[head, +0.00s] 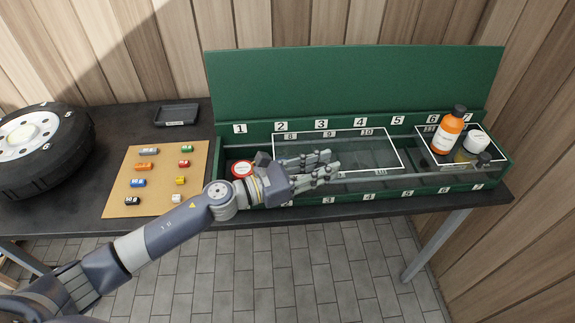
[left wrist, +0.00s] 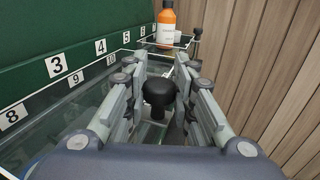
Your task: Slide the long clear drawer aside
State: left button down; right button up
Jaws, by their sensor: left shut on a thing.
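The long clear drawer (head: 350,150) is a flat transparent tray with a white outline, lying in the green box (head: 355,90) across its middle. My left gripper (head: 332,168) reaches in from the left, over the drawer's front edge. In the left wrist view my left gripper (left wrist: 158,80) has its fingers on both sides of a black knob (left wrist: 158,97) and is shut on it. The drawer's clear surface (left wrist: 60,125) shows below and left of the fingers. In the head view the fingers hide the knob. My right gripper is not in view.
A smaller clear tray at the right end carries an orange bottle (head: 448,133) and a white jar (head: 475,141), with another black knob (head: 484,158) at its corner. A red-lidded round item (head: 242,168) lies in the box's left part. Numbered labels line the box.

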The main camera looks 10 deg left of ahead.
pick_arm(q)
jog(key=w+d, duration=0.2)
jog(key=d, duration=0.6)
jog(key=shift+w+d+p, duration=0.15)
jog(key=shift+d+p, duration=0.05)
jog(key=shift+p, duration=0.15)
jog(key=c, duration=1.3)
grip_release()
jog(key=shift+d, duration=0.15)
jog(key=v, duration=1.2)
